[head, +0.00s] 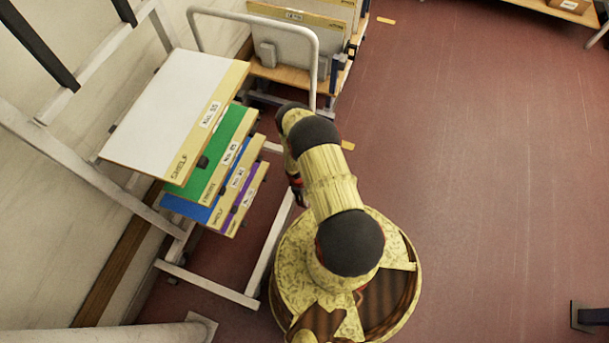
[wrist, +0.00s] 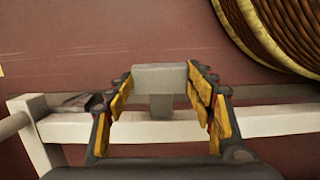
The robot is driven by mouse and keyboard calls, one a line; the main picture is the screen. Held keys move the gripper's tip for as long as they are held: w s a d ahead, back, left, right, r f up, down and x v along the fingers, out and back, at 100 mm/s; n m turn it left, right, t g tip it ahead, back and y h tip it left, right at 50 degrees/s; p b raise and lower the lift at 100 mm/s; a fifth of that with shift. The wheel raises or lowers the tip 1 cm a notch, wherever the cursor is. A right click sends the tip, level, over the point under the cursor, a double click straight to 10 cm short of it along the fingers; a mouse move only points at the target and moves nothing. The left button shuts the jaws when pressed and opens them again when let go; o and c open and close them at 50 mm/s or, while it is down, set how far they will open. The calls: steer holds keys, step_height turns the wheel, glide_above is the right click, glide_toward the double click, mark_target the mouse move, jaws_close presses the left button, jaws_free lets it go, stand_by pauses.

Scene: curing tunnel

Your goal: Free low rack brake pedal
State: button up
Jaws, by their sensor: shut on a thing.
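In the wrist view, a grey block-like pedal (wrist: 160,78) with a short stem stands at a pale metal rail (wrist: 265,121) of the rack's base. My gripper (wrist: 161,84) has its yellow-padded fingers on both sides of the pedal and is shut on it. Whether the pedal is up or down I cannot tell. In the head view, the rack (head: 208,285) has a pale frame and carries stacked white, green, blue and purple shelves. My gripper is low beside the rack's right side there, mostly hidden by my arm, and the pedal is hidden too.
The white top shelf (head: 165,105) overhangs left of my arm. A trolley (head: 318,58) with a tubular handle and boards stands behind. A wall is at the left. The red floor (head: 480,170) to the right is mostly clear, with a grey post foot (head: 590,316) at the lower right.

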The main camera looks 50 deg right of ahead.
steer(key=o, duration=1.7)
steer(key=r, duration=0.4)
steer(key=w+r, duration=0.1)
steer(key=r, duration=0.3)
steer(key=w+r, duration=0.1)
steer(key=r, duration=0.2)
steer(key=shift+a+r, duration=0.4)
